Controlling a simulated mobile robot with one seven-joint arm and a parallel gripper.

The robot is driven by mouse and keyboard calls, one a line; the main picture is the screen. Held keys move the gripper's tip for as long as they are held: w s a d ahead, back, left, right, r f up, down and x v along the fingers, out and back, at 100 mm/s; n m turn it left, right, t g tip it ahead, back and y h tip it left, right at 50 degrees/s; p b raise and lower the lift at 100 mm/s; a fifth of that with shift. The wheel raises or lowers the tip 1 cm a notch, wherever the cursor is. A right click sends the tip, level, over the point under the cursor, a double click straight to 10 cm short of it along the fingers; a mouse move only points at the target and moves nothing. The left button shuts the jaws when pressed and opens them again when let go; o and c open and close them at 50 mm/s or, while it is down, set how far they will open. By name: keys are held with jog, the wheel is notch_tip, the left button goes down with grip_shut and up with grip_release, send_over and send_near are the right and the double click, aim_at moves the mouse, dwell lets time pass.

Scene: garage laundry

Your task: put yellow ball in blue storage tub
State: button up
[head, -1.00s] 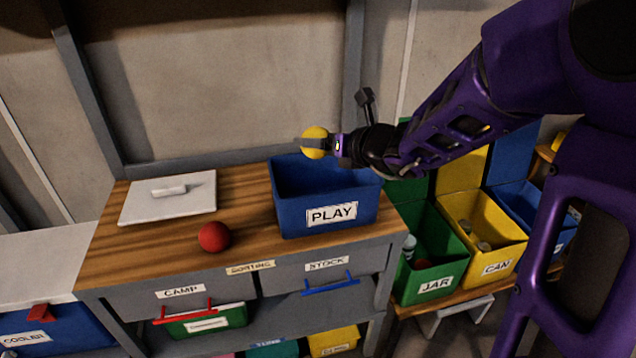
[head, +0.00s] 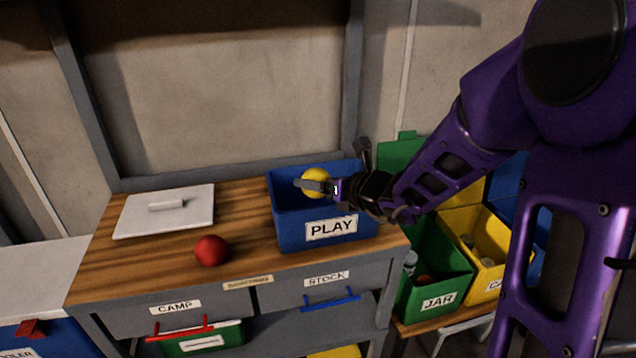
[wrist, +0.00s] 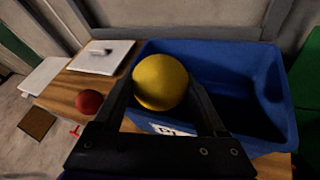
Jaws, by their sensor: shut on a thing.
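The yellow ball (head: 316,181) is held between the fingers of my gripper (head: 318,186), which is shut on it. In the head view the ball shows against the inside of the blue storage tub (head: 290,231), labelled PLAY, near its left half. In the wrist view the ball (wrist: 160,82) sits between both fingers, with the open tub (wrist: 235,55) behind and to the right of it. The tub stands open on the wooden bench top. I cannot tell exactly whether the ball is below the tub's rim.
A red ball (head: 211,250) lies on the bench (head: 150,250) left of the tub. A white lid with a handle (head: 165,211) lies behind it. Green JAR (head: 437,300) and yellow bins stand at the right. CAMP and STOCK drawers are below.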

jog(key=shift+f+b, duration=0.3)
jog(key=shift+f, duration=0.1)
jog(key=o, duration=1.3)
jog(key=shift+r, duration=0.15)
jog(key=shift+r+p, duration=0.65)
jog(key=shift+p, duration=0.2)
jog(key=p+v, duration=0.1)
jog(key=v, duration=1.1)
jog(key=shift+f, duration=0.15)
